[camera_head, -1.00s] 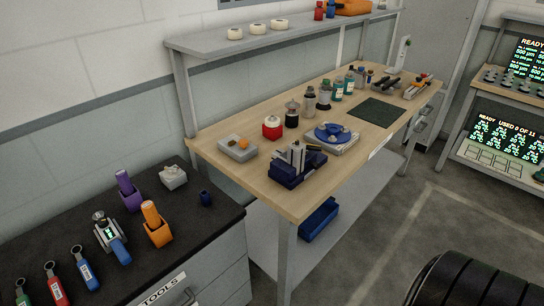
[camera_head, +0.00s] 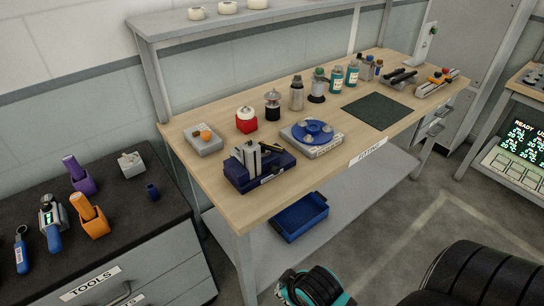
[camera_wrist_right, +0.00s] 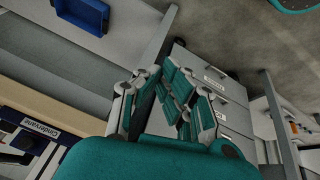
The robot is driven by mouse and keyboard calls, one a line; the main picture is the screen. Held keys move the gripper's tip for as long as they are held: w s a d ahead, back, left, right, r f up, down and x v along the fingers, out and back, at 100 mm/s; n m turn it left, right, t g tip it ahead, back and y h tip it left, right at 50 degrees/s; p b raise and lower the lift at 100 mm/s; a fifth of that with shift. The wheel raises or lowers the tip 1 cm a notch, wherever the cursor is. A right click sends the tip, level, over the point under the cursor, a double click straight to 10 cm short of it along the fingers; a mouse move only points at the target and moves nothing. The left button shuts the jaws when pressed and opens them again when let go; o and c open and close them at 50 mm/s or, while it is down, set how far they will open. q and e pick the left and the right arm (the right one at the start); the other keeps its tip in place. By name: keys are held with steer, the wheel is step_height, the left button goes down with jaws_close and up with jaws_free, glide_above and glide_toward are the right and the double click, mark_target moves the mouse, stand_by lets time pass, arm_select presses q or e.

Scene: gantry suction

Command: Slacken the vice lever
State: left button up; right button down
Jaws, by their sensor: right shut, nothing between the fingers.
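The blue vice (camera_head: 258,172) stands near the front left corner of the wooden bench top (camera_head: 240,205), with pale upright jaws. A dark bar (camera_head: 271,149), perhaps its lever, shows beside the jaws; I cannot tell its exact setting. In the right wrist view the blue body of the vice (camera_wrist_right: 45,116) with a white name label is at the left edge. My right gripper (camera_wrist_right: 161,72) is shut and empty, away from the vice, and a teal part of that arm shows at the bottom of the head view. My left gripper is out of view.
A round blue fixture (camera_head: 313,131) stands right of the vice, and a grey tray (camera_head: 203,143) stands behind it to the left. A red-bodied jar (camera_head: 246,121) and several bottles line the back. A blue bin (camera_head: 299,217) sits on the lower shelf. A dark tool cabinet (camera_head: 110,225) stands left.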

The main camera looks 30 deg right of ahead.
steer(key=w+d+r+n+t+h, duration=0.2)
steer(key=w+d+r+n+t, duration=0.4)
steer(key=w+r, duration=0.45)
steer(key=n+t+h, duration=0.2)
steer(key=n+t, duration=0.2)
steer(key=t, duration=0.1)
glide_toward(269, 146)
arm_select(q)
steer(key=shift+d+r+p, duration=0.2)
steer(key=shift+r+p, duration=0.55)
steer(key=shift+p, duration=0.05)
arm_select(e)
steer(key=x, duration=0.5)
steer(key=shift+w+a+f, duration=0.1)
steer(key=shift+a, duration=0.25)
steer(key=shift+n+y, duration=0.3)
steer(key=shift+y, duration=0.1)
steer(key=shift+d+n+p, duration=0.2)
steer(key=shift+n+p, duration=0.1)
steer(key=shift+p, duration=0.15)
steer(key=shift+d+n+y+p, duration=0.3)
steer(key=shift+d+y+p, duration=0.15)
steer(key=shift+y, duration=0.35)
steer(key=shift+a, duration=0.15)
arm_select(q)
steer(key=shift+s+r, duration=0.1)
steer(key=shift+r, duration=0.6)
arm_select(e)
steer(key=shift+d, duration=0.2)
